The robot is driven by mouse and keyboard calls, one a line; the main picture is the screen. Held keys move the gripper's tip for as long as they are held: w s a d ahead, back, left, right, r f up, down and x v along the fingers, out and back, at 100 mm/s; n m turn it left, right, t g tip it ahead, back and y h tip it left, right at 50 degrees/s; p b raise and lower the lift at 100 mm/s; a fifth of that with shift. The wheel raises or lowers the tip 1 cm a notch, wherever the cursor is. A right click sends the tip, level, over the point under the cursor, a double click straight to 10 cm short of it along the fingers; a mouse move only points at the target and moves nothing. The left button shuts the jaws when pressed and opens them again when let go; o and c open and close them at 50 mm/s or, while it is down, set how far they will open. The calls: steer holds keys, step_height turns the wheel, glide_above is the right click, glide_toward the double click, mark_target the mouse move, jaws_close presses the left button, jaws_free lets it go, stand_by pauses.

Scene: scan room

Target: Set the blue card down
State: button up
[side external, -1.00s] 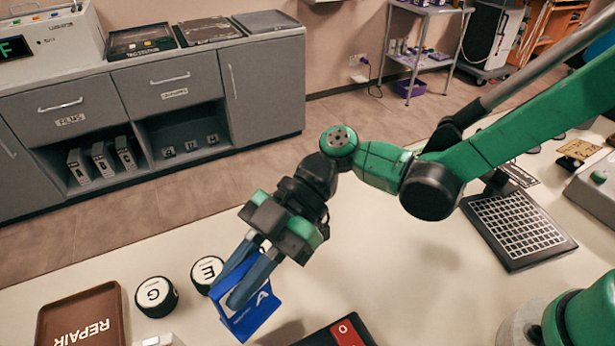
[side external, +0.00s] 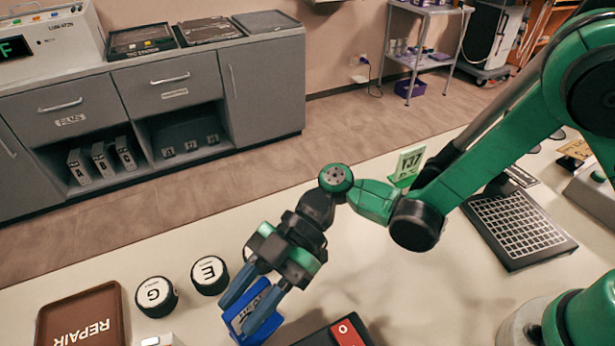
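The blue card (side external: 262,297) is low over or on the pale table, between the two blue fingers of my gripper (side external: 237,318). The fingers are spread apart on either side of it, and the gripper looks open. The fingers hide part of the card. I cannot tell whether a finger still touches it or whether its lower edge rests fully on the table.
Two round white-topped pots, G (side external: 154,294) and E (side external: 209,273), stand left of the card. A brown REPAIR tray (side external: 52,318) is farther left. A dark case with a red panel (side external: 347,333) lies close right. A black grid panel (side external: 520,226) and a green card (side external: 408,163) are farther right.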

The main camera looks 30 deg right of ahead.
steer(key=shift+o, duration=0.3)
steer(key=shift+r, duration=0.2)
steer(key=w+d+r+m+t+h, duration=0.1)
steer(key=d+r+m+t+h, duration=0.1)
steer(key=d+m+t+h, duration=0.2)
steer(key=w+d+r+m+t+h, duration=0.1)
steer(key=d+r+m+t+h, duration=0.2)
steer(key=d+m, duration=0.8)
steer(key=w+d+r+m+t+h, duration=0.1)
steer(key=d+r+m+t+h, duration=0.2)
steer(key=d, duration=1.2)
steer(key=m+t+h, duration=0.2)
steer(key=m, duration=0.2)
steer(key=shift+w+m+t+h, duration=0.3)
steer(key=shift+w, duration=0.05)
